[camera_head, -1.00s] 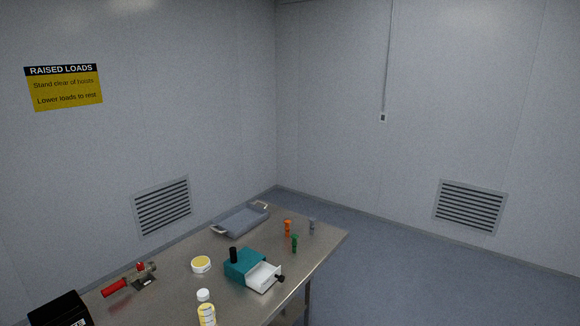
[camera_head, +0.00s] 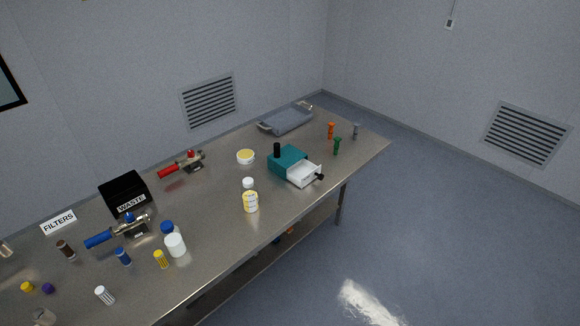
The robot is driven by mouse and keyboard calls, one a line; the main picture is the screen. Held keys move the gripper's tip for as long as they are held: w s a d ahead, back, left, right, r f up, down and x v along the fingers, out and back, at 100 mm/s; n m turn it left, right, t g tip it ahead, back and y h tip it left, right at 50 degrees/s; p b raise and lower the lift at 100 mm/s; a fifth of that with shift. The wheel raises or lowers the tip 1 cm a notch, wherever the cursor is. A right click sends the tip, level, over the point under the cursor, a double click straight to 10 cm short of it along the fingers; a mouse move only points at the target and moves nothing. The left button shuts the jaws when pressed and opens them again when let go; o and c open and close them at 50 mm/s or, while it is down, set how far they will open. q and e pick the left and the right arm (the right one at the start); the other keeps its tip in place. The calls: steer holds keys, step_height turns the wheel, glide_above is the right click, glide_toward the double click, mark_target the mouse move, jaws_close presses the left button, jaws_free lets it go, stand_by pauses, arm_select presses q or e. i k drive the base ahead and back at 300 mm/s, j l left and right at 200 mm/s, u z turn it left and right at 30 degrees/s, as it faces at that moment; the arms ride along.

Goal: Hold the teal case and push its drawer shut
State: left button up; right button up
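The teal case (camera_head: 286,157) sits on the metal table (camera_head: 222,215), toward its far right part. A black upright knob or post (camera_head: 277,150) stands at the case's left side. Its white drawer (camera_head: 304,174) is pulled out toward the lower right, with a dark handle (camera_head: 320,177) on its front. The drawer looks empty. Neither of my grippers shows in the view.
A white-capped yellow-label bottle (camera_head: 251,202) stands in front of the case, and a round yellow-topped tub (camera_head: 245,157) is left of it. A grey tray (camera_head: 287,120) lies behind. Orange (camera_head: 331,130) and green (camera_head: 337,146) small items stand to the right. Bottles and valves crowd the left.

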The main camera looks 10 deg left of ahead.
mark_target(303, 172)
steer(key=i+j+u, duration=0.15)
steer(key=i, duration=0.55)
steer(key=i+j+u, duration=0.15)
steer(key=i, duration=0.55)
steer(key=k+l, duration=0.1)
steer(key=k, duration=0.4)
steer(key=k+l, duration=0.1)
steer(key=k, duration=0.4)
